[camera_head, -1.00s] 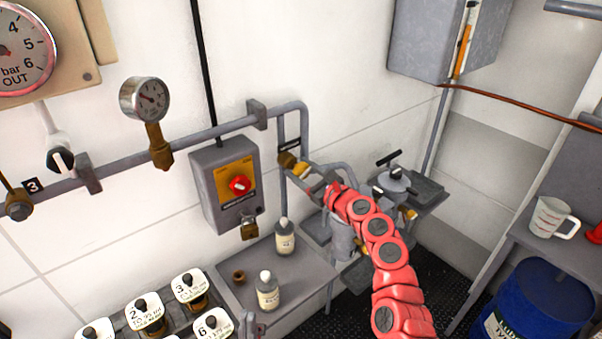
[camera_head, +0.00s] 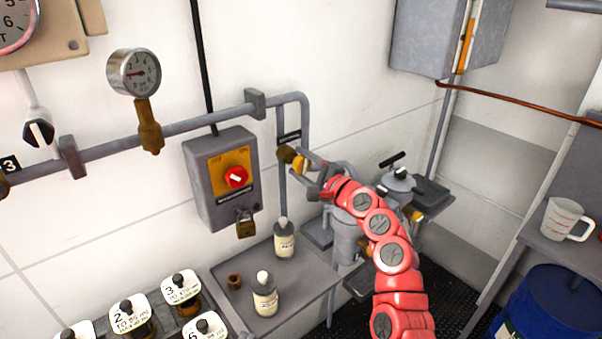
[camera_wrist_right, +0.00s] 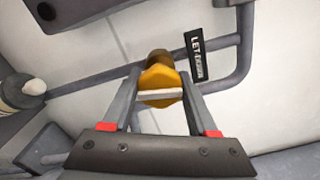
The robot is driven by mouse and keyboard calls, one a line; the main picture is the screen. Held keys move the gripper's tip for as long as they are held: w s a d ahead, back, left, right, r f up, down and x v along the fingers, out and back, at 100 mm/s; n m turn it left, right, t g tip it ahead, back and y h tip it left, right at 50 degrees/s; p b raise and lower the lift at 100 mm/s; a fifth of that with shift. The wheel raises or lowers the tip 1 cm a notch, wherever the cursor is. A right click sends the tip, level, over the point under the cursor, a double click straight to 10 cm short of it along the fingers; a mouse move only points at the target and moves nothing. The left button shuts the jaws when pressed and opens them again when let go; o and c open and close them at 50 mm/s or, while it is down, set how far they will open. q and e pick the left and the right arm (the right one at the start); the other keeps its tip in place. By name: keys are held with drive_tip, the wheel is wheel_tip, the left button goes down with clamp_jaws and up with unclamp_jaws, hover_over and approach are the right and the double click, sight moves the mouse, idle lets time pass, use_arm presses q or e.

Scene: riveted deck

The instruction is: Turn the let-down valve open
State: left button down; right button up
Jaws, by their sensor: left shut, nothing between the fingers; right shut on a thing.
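The let-down valve has a brass body (camera_head: 286,154) and a yellow handle (camera_head: 300,163) on the grey wall pipe in the head view. In the right wrist view its yellow handle (camera_wrist_right: 161,82) sits between my fingers, with the brass part (camera_wrist_right: 160,57) behind it. A black tag reading LET-DOWN (camera_wrist_right: 199,54) is beside it on the pipe. My right gripper (camera_head: 310,166), on the red arm, is shut on the yellow handle; it also shows in the right wrist view (camera_wrist_right: 162,88). I cannot tell how far the handle is turned. My left gripper is not in view.
A grey switch box (camera_head: 205,190) with a red knob and a padlock hangs left of the valve. Below, a grey shelf (camera_head: 300,290) carries two bottles and a small brown cup. A lidded grey vessel (camera_head: 400,178) stands right of the valve, close to my arm.

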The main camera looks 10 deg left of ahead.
drive_tip(key=shift+n+b, duration=1)
drive_tip(key=shift+n, duration=0.1)
drive_tip(key=o, duration=1.4)
drive_tip(key=shift+s+d, duration=0.1)
drive_tip(key=b+v, duration=0.3)
drive_tip(key=v, duration=1.4)
drive_tip(key=shift+s+f, duration=0.1)
drive_tip(key=shift+d, duration=0.1)
